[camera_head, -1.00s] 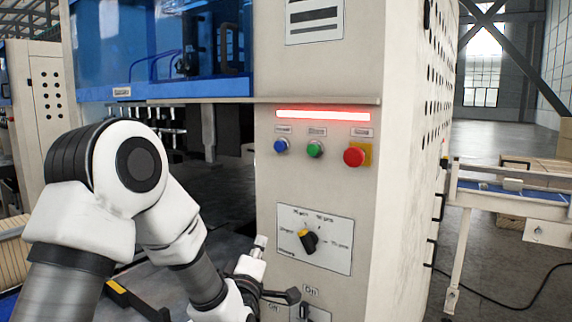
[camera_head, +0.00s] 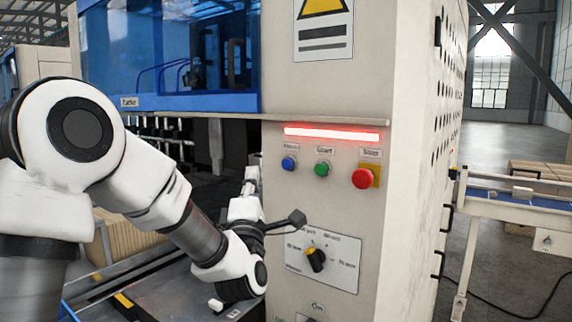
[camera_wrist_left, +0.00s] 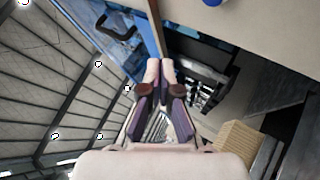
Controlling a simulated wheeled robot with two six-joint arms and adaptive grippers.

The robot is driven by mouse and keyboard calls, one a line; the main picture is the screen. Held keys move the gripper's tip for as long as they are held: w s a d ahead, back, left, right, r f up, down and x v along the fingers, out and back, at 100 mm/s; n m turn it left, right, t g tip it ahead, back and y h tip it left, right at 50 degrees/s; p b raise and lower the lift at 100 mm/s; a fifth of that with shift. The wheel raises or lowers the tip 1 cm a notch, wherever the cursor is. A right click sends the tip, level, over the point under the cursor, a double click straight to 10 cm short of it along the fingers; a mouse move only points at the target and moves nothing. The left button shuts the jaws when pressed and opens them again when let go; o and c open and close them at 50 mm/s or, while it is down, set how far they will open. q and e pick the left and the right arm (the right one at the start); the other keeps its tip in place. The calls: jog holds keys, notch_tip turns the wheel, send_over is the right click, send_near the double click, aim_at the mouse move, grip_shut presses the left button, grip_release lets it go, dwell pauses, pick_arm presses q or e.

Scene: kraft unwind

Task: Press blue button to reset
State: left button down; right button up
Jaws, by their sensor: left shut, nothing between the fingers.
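The blue button (camera_head: 289,163) is on the cream panel of the machine, leftmost in a row under a red lit bar. It shows partly at the top edge of the left wrist view (camera_wrist_left: 212,2). My left gripper (camera_head: 251,174) points upward at the panel's left edge, left of the blue button and slightly lower, apart from it. In the left wrist view its fingers (camera_wrist_left: 160,66) are together with nothing between them. My right gripper is in neither view.
A green button (camera_head: 322,169) and a red button (camera_head: 362,178) sit right of the blue one. A rotary knob (camera_head: 315,260) is below them. A ledge (camera_head: 330,119) juts out above the lit bar. A conveyor (camera_head: 510,192) stands at the right.

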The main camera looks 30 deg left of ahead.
aim_at(287, 164)
pick_arm(q)
jog(key=shift+w+d+p, duration=0.2)
jog(key=shift+w+p, duration=0.3)
jog(key=shift+w, duration=1.6)
jog(key=shift+w+d+p, duration=0.15)
jog(key=shift+w+p, duration=0.3)
jog(key=shift+w, duration=1.65)
jog(key=shift+w+b, duration=0.4)
jog(key=shift+b, duration=0.05)
